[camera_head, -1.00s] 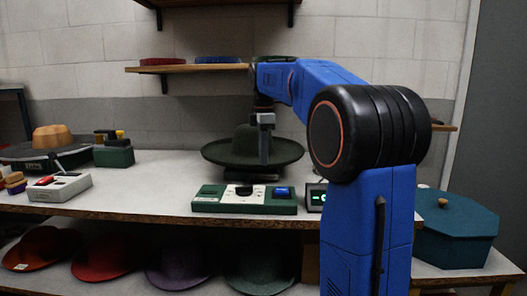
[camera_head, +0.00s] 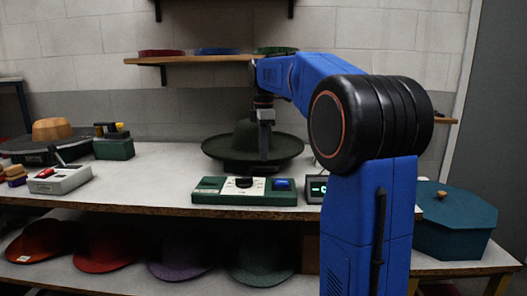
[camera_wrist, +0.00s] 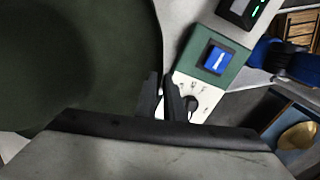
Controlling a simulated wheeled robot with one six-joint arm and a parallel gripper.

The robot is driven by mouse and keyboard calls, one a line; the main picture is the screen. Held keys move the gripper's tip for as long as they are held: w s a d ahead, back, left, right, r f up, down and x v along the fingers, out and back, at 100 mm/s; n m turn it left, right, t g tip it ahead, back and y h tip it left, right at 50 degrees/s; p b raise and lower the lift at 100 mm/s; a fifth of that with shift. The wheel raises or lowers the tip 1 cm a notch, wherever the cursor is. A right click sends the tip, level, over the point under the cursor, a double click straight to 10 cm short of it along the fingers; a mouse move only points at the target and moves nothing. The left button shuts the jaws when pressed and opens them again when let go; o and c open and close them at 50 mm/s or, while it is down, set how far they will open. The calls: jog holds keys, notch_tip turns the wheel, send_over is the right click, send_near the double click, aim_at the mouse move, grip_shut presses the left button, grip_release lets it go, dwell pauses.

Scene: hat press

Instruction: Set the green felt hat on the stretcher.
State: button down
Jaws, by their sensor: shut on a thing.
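The green felt hat (camera_head: 225,151) is upright, crown up, above the back of the worktop. My gripper (camera_head: 264,157) is shut on the near side of its brim. In the wrist view the two dark fingers (camera_wrist: 166,98) meet at the brim's edge, and the hat (camera_wrist: 75,65) fills the left. The green control unit (camera_head: 222,198), with a dial and a blue button, stands just in front of the hat; it seems to belong to the stretcher. A dark part shows under the brim; the rest is hidden, so I cannot tell whether the hat rests on it.
A small green-lit display (camera_head: 317,188) stands right of the control unit. A wooden block (camera_head: 51,130) on a dark base, a green box (camera_head: 114,149) and a lever box (camera_head: 62,180) are at left. Several hats lie on the lower shelf. A teal lidded box (camera_head: 452,232) is at right.

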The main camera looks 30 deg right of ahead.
jog(key=shift+f, duration=0.6)
jog(key=c, duration=1.8)
grip_release()
notch_tip(320, 180, up, 17)
jog(key=s+a+f+m+t, duration=0.1)
jog(key=s+a+f+m, duration=0.2)
jog(key=s+a+f, duration=0.3)
jog(key=s+a+f+m+t, duration=0.1)
jog(key=s+a+f+m, duration=0.4)
jog(key=s, duration=0.4)
jog(key=s+a+f+m+t, duration=0.1)
jog(key=s+f+m, duration=0.1)
jog(key=s+f, duration=0.4)
jog(key=s+a+f+m+t, duration=0.1)
jog(key=s+a+f+m, duration=0.1)
jog(key=s+f, duration=0.4)
jog(key=s+a+f+m, duration=0.1)
jog(key=s+f, duration=0.4)
jog(key=f, duration=0.9)
jog(key=shift+s+a+f+m+t, duration=0.2)
jog(key=shift+s+f+m+t, duration=0.2)
jog(key=shift+m, duration=0.1)
jog(key=shift+r, duration=0.1)
